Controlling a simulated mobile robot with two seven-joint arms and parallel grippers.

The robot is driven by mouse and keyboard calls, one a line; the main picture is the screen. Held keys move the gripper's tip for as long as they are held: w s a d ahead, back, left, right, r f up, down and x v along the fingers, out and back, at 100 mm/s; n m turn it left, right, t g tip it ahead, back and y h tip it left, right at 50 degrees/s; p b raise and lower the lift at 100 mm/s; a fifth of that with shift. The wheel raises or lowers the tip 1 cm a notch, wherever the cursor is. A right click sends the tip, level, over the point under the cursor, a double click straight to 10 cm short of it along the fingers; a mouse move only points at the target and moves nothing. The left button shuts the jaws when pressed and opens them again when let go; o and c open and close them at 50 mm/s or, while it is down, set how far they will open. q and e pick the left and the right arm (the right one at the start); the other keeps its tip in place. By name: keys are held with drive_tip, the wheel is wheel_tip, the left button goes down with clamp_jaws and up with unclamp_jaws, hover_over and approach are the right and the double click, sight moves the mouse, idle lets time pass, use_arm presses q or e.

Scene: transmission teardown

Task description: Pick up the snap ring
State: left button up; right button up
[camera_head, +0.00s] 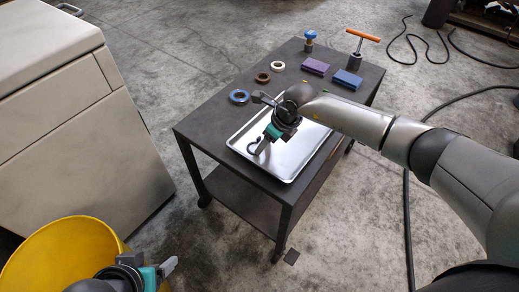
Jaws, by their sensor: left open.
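A thin dark curved ring (252,148), which looks like the snap ring, is at the left part of the metal tray (290,171). My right gripper (262,148) reaches over the tray from the right, with its fingertip end right beside the ring. Whether it touches the ring, or how far its jaws are apart, is too small to tell. My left gripper (169,267) is open and empty at the bottom left, in front of the yellow bin and away from the table.
The dark cart (208,125) also holds a blue ring (239,97), a brown ring (262,78), a cream ring (278,66), purple (315,66) and blue (347,79) blocks, and an orange-handled tool (362,37). A yellow bin (62,255) and pale cabinet (80,130) stand left.

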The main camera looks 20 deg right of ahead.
drive_tip(key=shift+c, duration=0.4)
clamp_jaws()
